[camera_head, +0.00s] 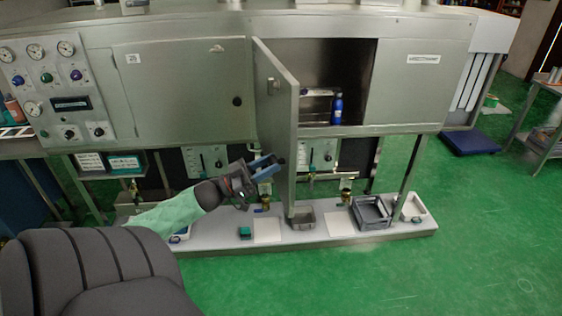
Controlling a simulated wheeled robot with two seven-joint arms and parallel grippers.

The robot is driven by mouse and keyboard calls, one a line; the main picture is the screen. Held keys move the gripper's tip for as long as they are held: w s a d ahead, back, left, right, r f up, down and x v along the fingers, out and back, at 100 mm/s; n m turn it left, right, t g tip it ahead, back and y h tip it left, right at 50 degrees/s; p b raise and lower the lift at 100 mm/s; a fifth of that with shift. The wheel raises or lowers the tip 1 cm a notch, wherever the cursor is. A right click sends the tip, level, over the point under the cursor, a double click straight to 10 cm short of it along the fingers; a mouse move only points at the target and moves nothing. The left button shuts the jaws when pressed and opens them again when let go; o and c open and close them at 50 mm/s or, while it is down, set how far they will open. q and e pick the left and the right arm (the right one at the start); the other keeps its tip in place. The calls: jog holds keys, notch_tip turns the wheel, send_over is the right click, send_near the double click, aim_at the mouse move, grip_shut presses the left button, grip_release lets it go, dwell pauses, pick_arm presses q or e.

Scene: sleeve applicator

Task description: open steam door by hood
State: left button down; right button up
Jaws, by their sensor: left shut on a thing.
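The steam door (279,112) is a grey metal panel on the machine's front. It stands swung outward, with its free edge toward me, and the dark compartment (347,62) behind it shows to its right. My left gripper (277,162), with blue fingers, is shut at the lower part of the door's outer face. The exact place of the grip is hidden by the fingers. My right gripper is not in view. The hood (205,22) is the long grey metal top above the doors.
A blue bottle (337,108) stands in the compartment. A control panel (62,88) is at left.

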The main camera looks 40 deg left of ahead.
pick_arm(q)
jog(key=shift+s+a+h, duration=0.4)
jog(key=shift+s+a, duration=0.15)
jog(key=shift+s, duration=0.15)
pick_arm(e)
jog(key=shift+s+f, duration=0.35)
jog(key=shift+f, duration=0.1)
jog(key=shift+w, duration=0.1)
pick_arm(q)
jog(key=c, duration=1)
grip_release()
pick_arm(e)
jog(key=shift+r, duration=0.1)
pick_arm(q)
jog(key=b+v, duration=0.2)
jog(key=v, duration=0.6)
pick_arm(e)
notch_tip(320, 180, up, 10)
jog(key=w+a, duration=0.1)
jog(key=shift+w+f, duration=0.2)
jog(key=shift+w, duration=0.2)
pick_arm(q)
jog(key=shift+a+r+m+g, duration=0.1)
jog(key=shift+r+m+g, duration=0.05)
jog(key=shift+m+g, duration=0.2)
